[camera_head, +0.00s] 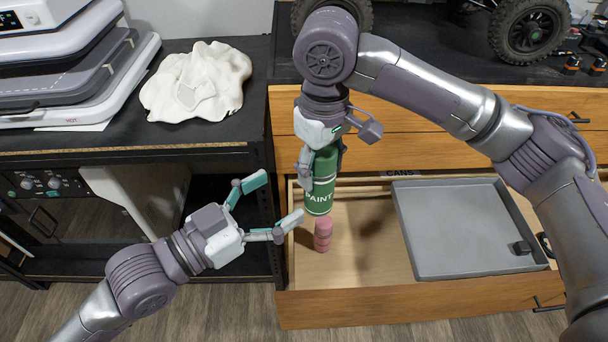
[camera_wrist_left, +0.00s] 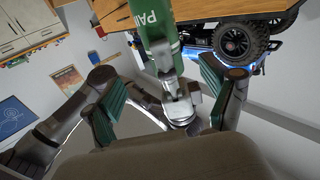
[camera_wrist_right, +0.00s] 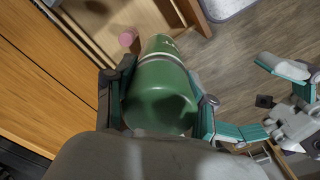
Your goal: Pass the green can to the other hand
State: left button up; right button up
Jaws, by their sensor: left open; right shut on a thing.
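The green can (camera_head: 320,184), with the word PAINT on it, hangs upright above the open drawer. My right gripper (camera_head: 323,160) is shut around its upper part from above. In the right wrist view the can (camera_wrist_right: 160,95) sits between the two fingers. My left gripper (camera_head: 273,207) is open and empty, to the left of the can, with its fingers pointing toward it and a gap between. In the left wrist view the can (camera_wrist_left: 157,30) shows ahead, past the open fingers.
The open drawer (camera_head: 370,297) below holds a pink can (camera_head: 322,234) and a grey tray (camera_head: 465,270). A white crumpled cloth (camera_head: 197,80) lies on the black bench at the left, beside stacked grey devices (camera_head: 75,75). A large-wheeled vehicle (camera_head: 528,28) stands at the back right.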

aim_at(325, 168)
pick_arm(q)
jog(key=x, duration=1)
jog(key=c, duration=1.4)
jog(key=shift+d, duration=0.1)
pick_arm(e)
jog(key=o, duration=1.1)
jog(key=shift+o, duration=1.4)
